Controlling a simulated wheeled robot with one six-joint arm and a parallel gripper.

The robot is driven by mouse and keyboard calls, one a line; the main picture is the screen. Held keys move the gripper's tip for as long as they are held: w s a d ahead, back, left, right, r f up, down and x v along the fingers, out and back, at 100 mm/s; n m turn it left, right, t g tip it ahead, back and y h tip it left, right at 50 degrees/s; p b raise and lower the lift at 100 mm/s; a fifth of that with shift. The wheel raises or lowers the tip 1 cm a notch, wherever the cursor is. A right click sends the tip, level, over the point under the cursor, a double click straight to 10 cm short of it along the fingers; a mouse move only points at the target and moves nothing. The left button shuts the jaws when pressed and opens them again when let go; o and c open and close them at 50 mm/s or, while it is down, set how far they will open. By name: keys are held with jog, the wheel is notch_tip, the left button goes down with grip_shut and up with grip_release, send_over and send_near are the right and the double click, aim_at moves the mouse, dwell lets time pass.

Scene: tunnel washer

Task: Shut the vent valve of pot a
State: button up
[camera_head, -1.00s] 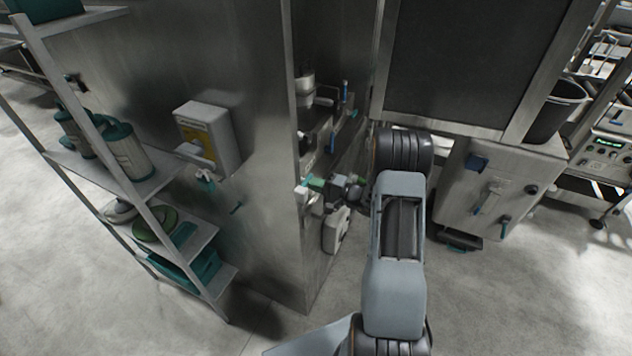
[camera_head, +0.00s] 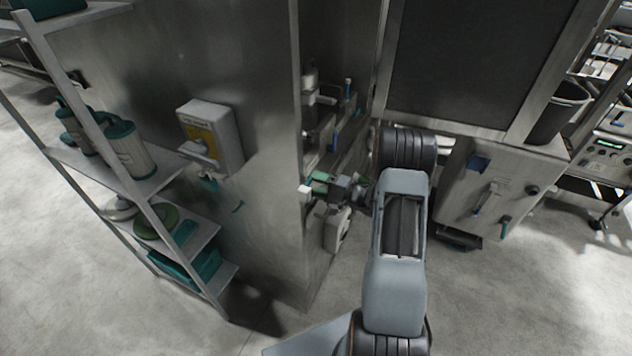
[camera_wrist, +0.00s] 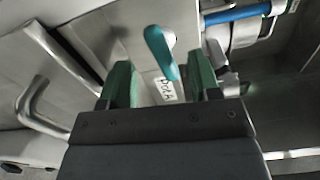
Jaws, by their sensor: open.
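In the wrist view a lever handle with a teal grip (camera_wrist: 160,52) stands out from a pale metal panel. A white label (camera_wrist: 166,89) reading "Pot A" lies just below it. My gripper (camera_wrist: 160,80) is open, with one green finger on each side of the label and the lever's lower end. I cannot tell whether either finger touches the lever. In the head view my gripper (camera_head: 320,182) is at the recess beside the tall steel cabinet wall, partly hidden by my wrist. The lever is not clear there.
A bare bent metal handle (camera_wrist: 38,108) is at the left of the wrist view, and a blue-banded pipe (camera_wrist: 237,14) is at upper right. In the head view, a shelf rack (camera_head: 178,270) stands left of the cabinet wall (camera_head: 265,80). Open floor lies in front.

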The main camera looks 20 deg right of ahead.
jog(key=o, duration=0.5)
jog(key=v, duration=0.4)
jog(key=shift+s+d+r+p, duration=0.15)
jog(key=shift+d+r+p, duration=0.05)
jog(key=shift+d+p, duration=0.1)
jog(key=shift+c, duration=0.2)
jog(key=shift+o, duration=0.2)
jog(key=shift+v, duration=1.2)
